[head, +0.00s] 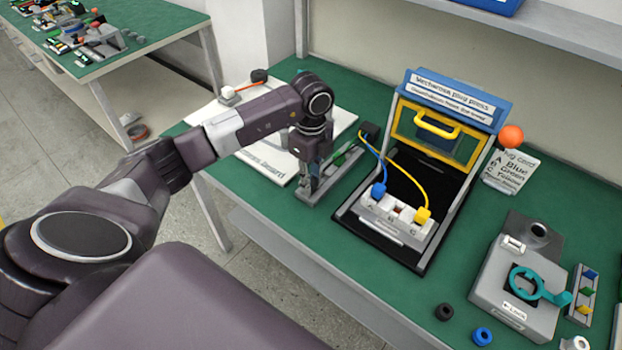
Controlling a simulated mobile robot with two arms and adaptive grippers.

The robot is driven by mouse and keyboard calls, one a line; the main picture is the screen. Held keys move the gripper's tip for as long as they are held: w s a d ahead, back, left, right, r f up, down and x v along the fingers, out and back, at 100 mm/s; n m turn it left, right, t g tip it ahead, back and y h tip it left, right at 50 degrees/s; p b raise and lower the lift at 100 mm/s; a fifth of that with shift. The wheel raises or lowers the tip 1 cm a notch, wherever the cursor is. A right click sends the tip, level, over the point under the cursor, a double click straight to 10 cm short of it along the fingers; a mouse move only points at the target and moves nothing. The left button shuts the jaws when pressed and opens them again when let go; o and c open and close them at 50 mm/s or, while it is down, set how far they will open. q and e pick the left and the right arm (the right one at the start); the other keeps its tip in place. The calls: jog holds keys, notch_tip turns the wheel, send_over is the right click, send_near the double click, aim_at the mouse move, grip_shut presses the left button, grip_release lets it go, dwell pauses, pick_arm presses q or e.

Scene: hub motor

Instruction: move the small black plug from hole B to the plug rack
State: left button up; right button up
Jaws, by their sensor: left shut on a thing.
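My left gripper (313,188) points down over the near end of a narrow grey rack (340,177), which looks like the plug rack. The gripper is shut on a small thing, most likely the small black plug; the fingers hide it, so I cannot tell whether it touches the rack. The white block (392,226) with holes A, B and C stands in the press to the right. A blue plug (378,190) is in A and a yellow plug (423,215) is in C. No black plug shows at B, between them. My right gripper is not in view.
The blue-topped press (450,101) has a yellow frame and handle, and blue and yellow cables run to the block. A white board (262,160) lies behind my left arm. A grey fixture (514,288) with a teal clamp and loose rings are at right. Green tabletop between is clear.

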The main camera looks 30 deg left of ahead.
pick_arm(q)
jog(key=shift+f, duration=0.4)
jog(key=o, duration=1.1)
notch_tip(320, 180, up, 12)
jog(key=shift+r, duration=0.1)
